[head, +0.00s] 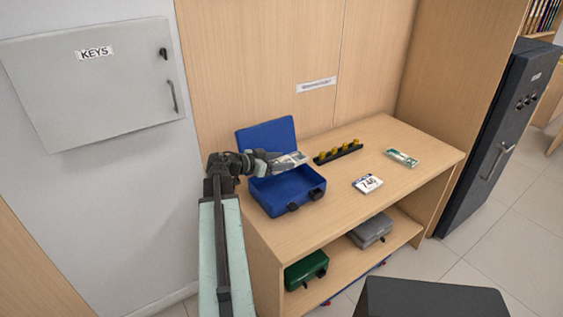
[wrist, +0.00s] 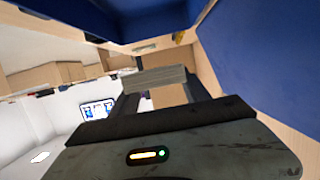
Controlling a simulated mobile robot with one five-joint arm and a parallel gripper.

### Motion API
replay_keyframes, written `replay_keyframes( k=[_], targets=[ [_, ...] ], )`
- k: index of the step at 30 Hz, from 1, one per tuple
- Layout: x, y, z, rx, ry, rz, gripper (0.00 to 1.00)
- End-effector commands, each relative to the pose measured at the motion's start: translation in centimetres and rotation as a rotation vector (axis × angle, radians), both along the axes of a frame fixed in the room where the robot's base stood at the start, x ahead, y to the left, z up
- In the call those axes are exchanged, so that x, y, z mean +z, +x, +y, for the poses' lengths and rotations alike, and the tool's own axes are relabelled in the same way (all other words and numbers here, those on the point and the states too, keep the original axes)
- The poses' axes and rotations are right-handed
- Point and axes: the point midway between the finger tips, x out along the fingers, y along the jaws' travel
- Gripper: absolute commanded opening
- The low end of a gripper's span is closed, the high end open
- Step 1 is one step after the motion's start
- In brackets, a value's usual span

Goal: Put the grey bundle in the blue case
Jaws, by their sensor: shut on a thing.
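The blue case (head: 287,194) stands on the counter's left part with its lid (head: 266,133) raised at the back. My gripper (head: 283,162) is over the open case, near the lid, and is shut on the grey bundle (head: 296,158). The bundle appears to be held above the case's rim; its exact height is hard to tell. In the wrist view the grey bundle (wrist: 160,80) lies across between the two fingers, with blue walls of the case (wrist: 255,60) beside and above it.
A black rack with yellow-topped pieces (head: 338,152) stands right of the case. A green-and-white bundle (head: 402,158) and a "740" card (head: 367,184) lie farther right. A green case (head: 306,270) and a grey case (head: 370,231) sit on the lower shelf. The counter's front right is clear.

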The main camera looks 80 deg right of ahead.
Motion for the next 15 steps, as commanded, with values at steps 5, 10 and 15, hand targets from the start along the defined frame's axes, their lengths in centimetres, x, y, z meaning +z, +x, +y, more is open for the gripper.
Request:
replay_keyframes(
  k=[5,10,15],
  targets=[
    [-2.2,-0.1,0.0,-0.001,0.0,0.0,0.11],
    [-3.8,-0.1,-0.1,-0.002,0.0,0.0,0.11],
    [-5.3,-0.2,-0.1,-0.002,0.0,0.0,0.11]
  ],
)
